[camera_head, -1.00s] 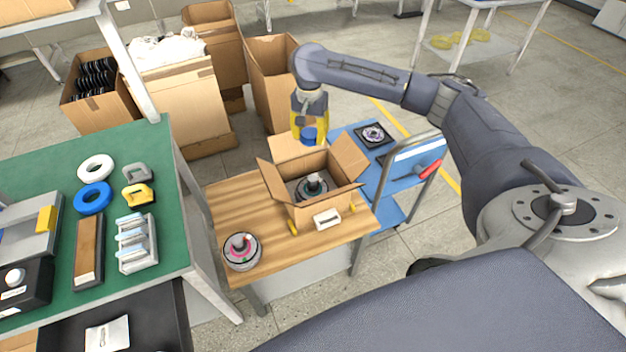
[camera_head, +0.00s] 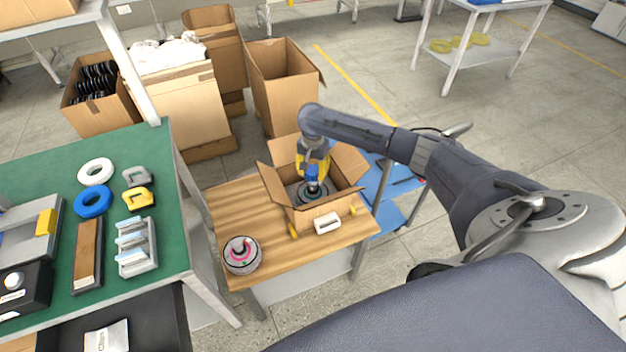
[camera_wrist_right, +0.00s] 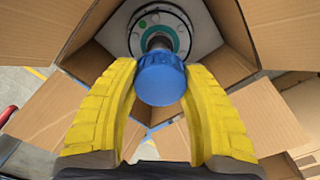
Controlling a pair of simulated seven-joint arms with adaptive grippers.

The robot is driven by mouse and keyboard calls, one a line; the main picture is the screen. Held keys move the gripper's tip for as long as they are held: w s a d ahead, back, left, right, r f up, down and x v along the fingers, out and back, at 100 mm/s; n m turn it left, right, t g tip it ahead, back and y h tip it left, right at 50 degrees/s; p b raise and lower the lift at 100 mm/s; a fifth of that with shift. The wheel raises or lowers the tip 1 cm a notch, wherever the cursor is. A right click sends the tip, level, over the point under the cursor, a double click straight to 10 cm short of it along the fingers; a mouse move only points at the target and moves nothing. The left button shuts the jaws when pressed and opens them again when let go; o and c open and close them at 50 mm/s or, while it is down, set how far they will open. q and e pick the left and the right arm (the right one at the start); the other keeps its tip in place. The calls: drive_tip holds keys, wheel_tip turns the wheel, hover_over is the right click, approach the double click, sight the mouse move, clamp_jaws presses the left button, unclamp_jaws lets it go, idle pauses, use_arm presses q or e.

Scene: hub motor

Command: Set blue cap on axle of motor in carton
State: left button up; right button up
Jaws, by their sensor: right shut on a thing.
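The open carton (camera_head: 316,214) stands on the wooden table, with the hub motor (camera_head: 304,194) inside it. In the right wrist view the motor (camera_wrist_right: 178,24) lies at the bottom of the carton, its dark axle (camera_wrist_right: 158,41) pointing up toward me. My right gripper (camera_head: 313,172) is at the carton's mouth, its yellow fingers shut on the blue cap (camera_head: 312,174). In the right wrist view the cap (camera_wrist_right: 160,80) sits between the fingertips and overlaps the lower end of the axle. I cannot tell whether the cap touches the axle. My left gripper is not in view.
The carton's flaps (camera_head: 349,163) stand open around my right gripper. A green table (camera_head: 152,182) with parts is at left.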

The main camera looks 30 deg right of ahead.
sight(313, 180)
drive_tip(key=shift+f, duration=2.25)
drive_tip(key=shift+f, duration=0.1)
drive_tip(key=o, duration=0.8)
wheel_tip(313, 180, up, 12)
drive_tip(key=shift+r, duration=0.15)
